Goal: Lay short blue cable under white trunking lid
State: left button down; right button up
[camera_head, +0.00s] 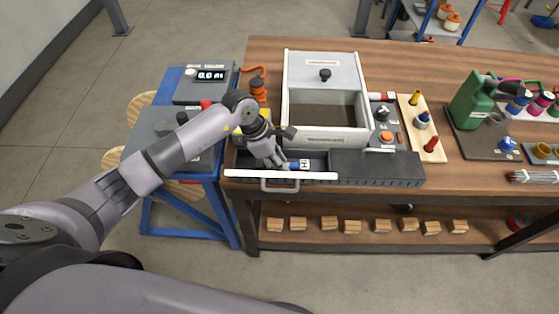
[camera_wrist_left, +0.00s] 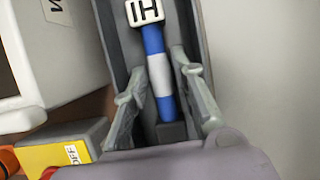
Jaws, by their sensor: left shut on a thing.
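The short blue cable (camera_head: 293,167) lies in the dark open trunking (camera_head: 317,163) at the bench's front edge. In the left wrist view the blue cable (camera_wrist_left: 152,40) has a white band and a white tag with dark letters. My left gripper (camera_head: 281,165) reaches down into the trunking and is shut on the cable; its fingers (camera_wrist_left: 160,90) flank the white band. The white trunking lid (camera_head: 310,176) stands open along the trunking's front, with a grey handle below it. My gripper partly hides the cable. My right gripper is not in view.
A dark covered section (camera_head: 378,169) adjoins the trunking on the right. A grey-white box (camera_head: 325,103) stands right behind it. A blue stand with a meter (camera_head: 207,76) is on the left.

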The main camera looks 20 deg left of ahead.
pick_arm(q)
jog(key=c, duration=1.2)
grip_release()
jog(key=shift+c, duration=0.2)
jog(key=shift+r, duration=0.1)
jog(key=v, duration=1.2)
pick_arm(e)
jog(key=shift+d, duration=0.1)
